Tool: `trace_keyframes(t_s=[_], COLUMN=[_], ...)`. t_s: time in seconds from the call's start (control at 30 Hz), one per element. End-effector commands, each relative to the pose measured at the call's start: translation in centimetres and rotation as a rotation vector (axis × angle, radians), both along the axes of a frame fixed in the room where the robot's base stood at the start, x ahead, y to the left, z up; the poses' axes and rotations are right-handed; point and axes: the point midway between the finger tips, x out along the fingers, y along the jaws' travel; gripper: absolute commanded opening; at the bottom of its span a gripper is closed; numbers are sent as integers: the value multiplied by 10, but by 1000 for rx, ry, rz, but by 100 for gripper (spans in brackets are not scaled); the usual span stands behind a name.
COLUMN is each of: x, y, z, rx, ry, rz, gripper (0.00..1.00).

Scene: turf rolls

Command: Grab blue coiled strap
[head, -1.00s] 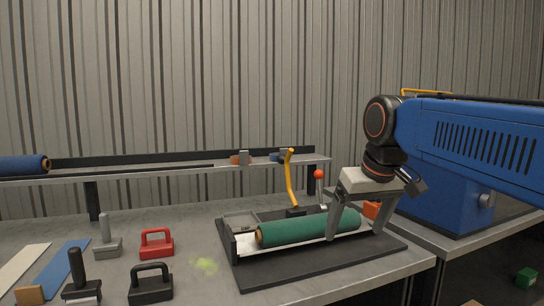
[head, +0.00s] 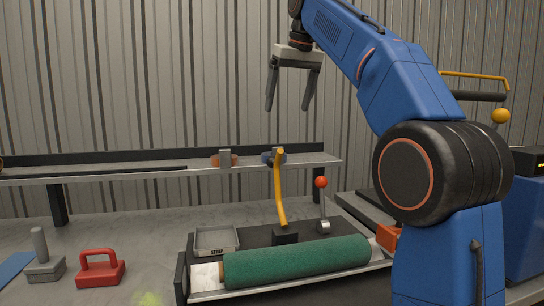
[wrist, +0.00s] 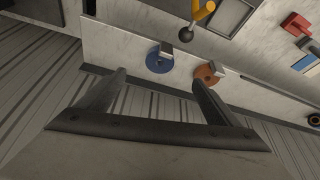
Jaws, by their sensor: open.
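The blue coiled strap (head: 267,157) lies on the raised back shelf, partly hidden behind a grey clip or block and the yellow lever. In the wrist view the blue coil (wrist: 159,61) shows as a flat disc with a grey block at its edge. My gripper (head: 288,108) is open and empty, fingers pointing down, high above the shelf near the coil. In the wrist view the coil appears between and beyond my fingertips (wrist: 159,77), apart from them.
An orange coil (head: 232,161) sits left of the blue one on the shelf (head: 120,172). Below, a green turf roll (head: 300,262) lies in a cradle with a yellow lever (head: 280,190) and a red-knobbed lever (head: 321,184). A red-handled tool (head: 100,270) stands left.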

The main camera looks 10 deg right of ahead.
Motion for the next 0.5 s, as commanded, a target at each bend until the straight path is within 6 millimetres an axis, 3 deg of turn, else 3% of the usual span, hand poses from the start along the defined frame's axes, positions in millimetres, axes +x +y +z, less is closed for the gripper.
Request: trace_keyframes(t_s=[0.23,0.5], x=[8,25], y=[2,6], z=[-7,-50], rx=[0,-1], ry=[0,3], rz=[5,5], gripper=[86,86])
